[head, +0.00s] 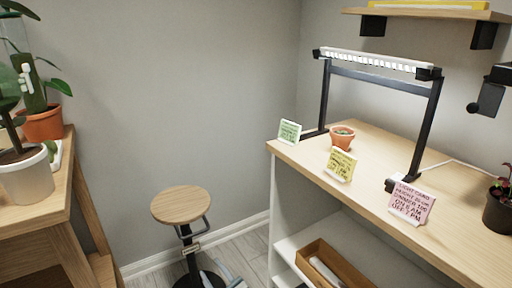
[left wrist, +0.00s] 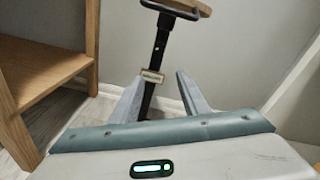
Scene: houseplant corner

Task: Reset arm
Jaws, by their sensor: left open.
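My left gripper (head: 230,274) shows only in part at the bottom edge of the head view, low in front of the stool. In the left wrist view my left gripper (left wrist: 159,77) has its two grey fingers spread apart, with nothing held between them. The stool's dark post (left wrist: 158,50) shows behind and between the fingers; the distance to it is hard to tell. My right gripper is in neither view.
A round wooden stool (head: 181,204) stands between a wooden plant stand (head: 84,205) at left and a shelf bench (head: 385,165) at right.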

